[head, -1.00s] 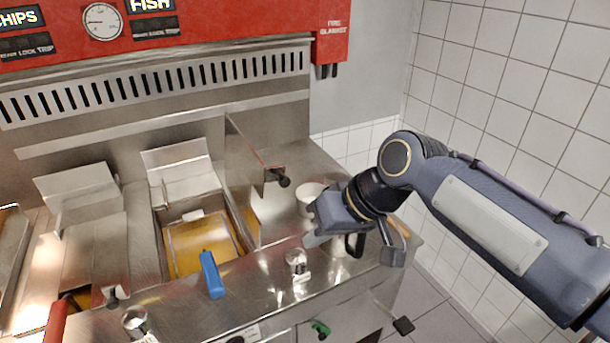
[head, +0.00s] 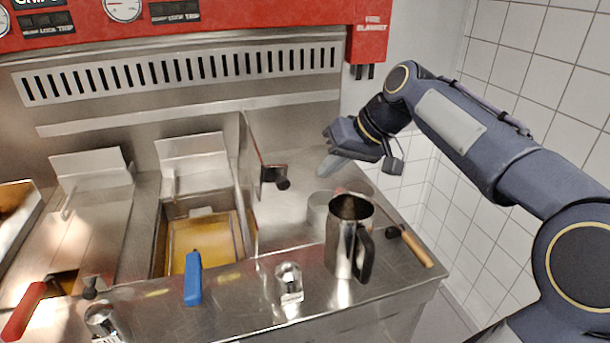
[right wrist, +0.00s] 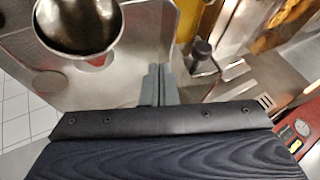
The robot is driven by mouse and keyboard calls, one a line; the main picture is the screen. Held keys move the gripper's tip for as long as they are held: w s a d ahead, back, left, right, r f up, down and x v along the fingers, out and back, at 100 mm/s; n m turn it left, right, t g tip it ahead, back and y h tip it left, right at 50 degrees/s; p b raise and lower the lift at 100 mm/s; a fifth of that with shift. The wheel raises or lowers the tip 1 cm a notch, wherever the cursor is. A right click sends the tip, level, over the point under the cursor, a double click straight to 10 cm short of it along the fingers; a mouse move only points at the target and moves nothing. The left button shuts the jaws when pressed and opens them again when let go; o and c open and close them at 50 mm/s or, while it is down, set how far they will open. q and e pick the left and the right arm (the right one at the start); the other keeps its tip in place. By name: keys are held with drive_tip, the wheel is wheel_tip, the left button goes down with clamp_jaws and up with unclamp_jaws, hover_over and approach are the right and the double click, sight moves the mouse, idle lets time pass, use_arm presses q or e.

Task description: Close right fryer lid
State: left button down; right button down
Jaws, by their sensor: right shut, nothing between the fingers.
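The right fryer vat (head: 205,240) is uncovered, with yellow oil showing inside. Its metal lid (head: 249,185) stands upright on the vat's right side, and its black knob (head: 281,179) points right. The knob also shows in the right wrist view (right wrist: 200,52), to the right of the fingers. My right gripper (head: 327,168) is shut and empty, above the counter, to the right of the knob and apart from it. Its closed fingers also show in the right wrist view (right wrist: 157,85). My left gripper is not in view.
A wooden-handled tool (head: 416,247) lies right.

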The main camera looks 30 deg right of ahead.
drive_tip(key=shift+w+a+f+p, duration=0.15)
drive_tip(key=shift+w+a+f, duration=0.15)
drive_tip(key=shift+a, duration=0.45)
drive_tip(key=shift+w+a+f+p, duration=0.1)
drive_tip(key=shift+w+a+f, duration=0.1)
drive_tip(key=shift+w+a, duration=0.4)
drive_tip(key=shift+w+a+f+p, duration=0.15)
drive_tip(key=shift+a+f, duration=0.1)
drive_tip(key=shift+a, duration=0.65)
